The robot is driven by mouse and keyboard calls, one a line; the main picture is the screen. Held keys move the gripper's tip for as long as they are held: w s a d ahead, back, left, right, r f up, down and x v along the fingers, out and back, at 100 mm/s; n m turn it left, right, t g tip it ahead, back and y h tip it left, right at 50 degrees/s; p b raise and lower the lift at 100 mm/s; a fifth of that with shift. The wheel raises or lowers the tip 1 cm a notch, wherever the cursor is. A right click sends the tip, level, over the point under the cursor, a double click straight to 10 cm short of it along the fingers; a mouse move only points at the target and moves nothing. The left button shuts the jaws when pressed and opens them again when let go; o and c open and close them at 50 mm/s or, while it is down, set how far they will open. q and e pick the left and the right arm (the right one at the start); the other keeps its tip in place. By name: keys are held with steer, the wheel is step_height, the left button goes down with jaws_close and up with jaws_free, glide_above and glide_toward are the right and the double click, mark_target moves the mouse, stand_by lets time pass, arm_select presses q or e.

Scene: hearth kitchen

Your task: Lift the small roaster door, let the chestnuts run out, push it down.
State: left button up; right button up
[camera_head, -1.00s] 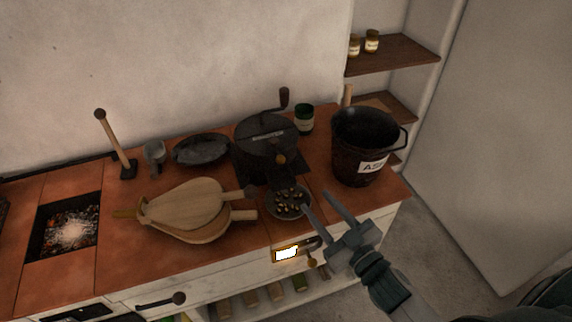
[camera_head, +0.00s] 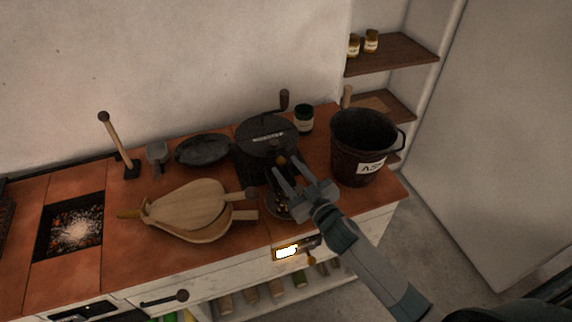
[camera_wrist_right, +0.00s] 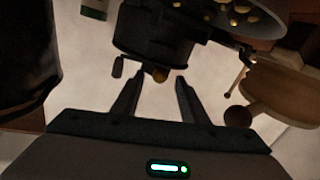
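The dark roaster (camera_head: 266,137) with its crank stands at the back of the counter; it also shows in the wrist view (camera_wrist_right: 155,35). A small round brown knob (camera_head: 281,160) is on its front, low down; in the wrist view the knob (camera_wrist_right: 160,74) lies between my fingertips' lines. My right gripper (camera_head: 284,170) is open, its fingers pointing at the knob, and holds nothing. Whether a finger touches the knob I cannot tell. A dish (camera_head: 270,211) with chestnuts (camera_wrist_right: 240,10) sits below the roaster front, partly hidden by my gripper. My left gripper is out of view.
The ash bucket (camera_head: 352,150) stands close to the right of my gripper. Wooden bellows (camera_head: 188,204) lie to the left, their handles near the dish. Glowing embers (camera_head: 76,232) are far left.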

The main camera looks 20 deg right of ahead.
steer(key=shift+x, duration=0.8)
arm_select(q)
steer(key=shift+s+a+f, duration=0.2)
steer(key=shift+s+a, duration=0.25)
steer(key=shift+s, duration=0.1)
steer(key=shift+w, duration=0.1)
